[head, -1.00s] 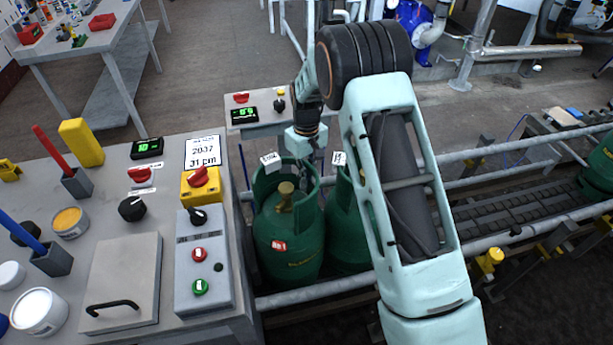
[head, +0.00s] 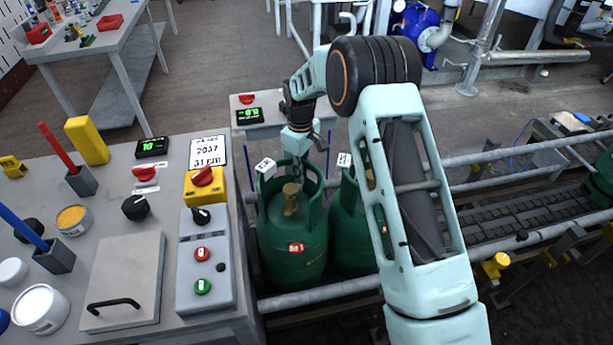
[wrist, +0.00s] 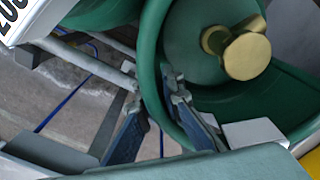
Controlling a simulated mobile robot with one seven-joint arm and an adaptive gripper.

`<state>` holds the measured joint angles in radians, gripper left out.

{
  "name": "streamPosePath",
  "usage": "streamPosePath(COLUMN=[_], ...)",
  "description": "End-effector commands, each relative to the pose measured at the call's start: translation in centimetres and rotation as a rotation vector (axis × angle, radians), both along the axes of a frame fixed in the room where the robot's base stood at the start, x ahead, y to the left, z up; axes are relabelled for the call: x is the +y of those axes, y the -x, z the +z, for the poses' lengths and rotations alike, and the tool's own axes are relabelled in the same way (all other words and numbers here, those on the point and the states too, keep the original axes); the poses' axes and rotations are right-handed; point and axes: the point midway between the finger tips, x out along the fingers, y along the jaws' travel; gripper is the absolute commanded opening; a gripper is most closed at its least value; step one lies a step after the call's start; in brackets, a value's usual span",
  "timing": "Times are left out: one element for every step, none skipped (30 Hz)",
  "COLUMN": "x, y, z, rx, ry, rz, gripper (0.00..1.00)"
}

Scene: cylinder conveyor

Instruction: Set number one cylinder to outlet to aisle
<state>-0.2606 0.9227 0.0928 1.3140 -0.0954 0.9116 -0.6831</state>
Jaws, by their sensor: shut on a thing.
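A green gas cylinder (head: 291,250) with a brass valve (head: 291,198) and a small red tag stands upright at the near end of the conveyor, beside the console. My gripper (head: 303,168) is at the rear right of its collar. In the wrist view my gripper (wrist: 165,120) is shut on the green collar rim (wrist: 160,75), with one finger on each side. The brass valve (wrist: 240,52) is inside the collar. A second green cylinder (head: 347,235) stands just right of it, partly hidden by my arm. The tag numbers are too small to read surely.
The grey console (head: 120,270) on the left carries knobs, buttons and a yellow switch box (head: 205,184). A small stand (head: 270,118) with a green display is behind. Conveyor rails (head: 500,155) run right to another cylinder (head: 603,170). Open floor lies behind.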

Motion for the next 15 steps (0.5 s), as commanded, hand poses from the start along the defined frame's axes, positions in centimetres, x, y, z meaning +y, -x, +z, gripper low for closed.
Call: streamPosePath(x=[0.7, 0.8, 1.0, 1.1, 1.2, 1.3, 1.4, 1.5, 1.5, 1.6, 1.6, 1.7, 1.7, 1.7, 1.7], y=[-0.5, -0.5, -0.5, -0.6, -0.6, -0.6, -0.6, -0.6, -0.7, -0.7, -0.7, -0.7, -0.7, -0.7, -0.7], z=[0.3, 0.3, 0.4, 0.4, 0.4, 0.4, 0.4, 0.4, 0.4, 0.4, 0.4, 0.4, 0.4, 0.4, 0.4], rx=[-0.014, -0.014, -0.014, -0.014, -0.014, -0.015, -0.015, -0.015, -0.015, -0.015, -0.015, -0.015, -0.014, -0.015, -0.014], ry=[-0.011, -0.011, -0.011, -0.011, -0.011, -0.010, -0.010, -0.010, -0.010, -0.010, -0.010, -0.010, -0.012, -0.011, -0.012], rz=[0.024, 0.040, 0.057, 0.071, 0.083, 0.096, 0.105, 0.113, 0.122, 0.128, 0.132, 0.136, 0.139, 0.141, 0.143], gripper=[0.00, 0.00, 0.00, 0.00, 0.00, 0.00, 0.00, 0.00, 0.00, 0.00, 0.00, 0.00, 0.00, 0.00, 0.00])
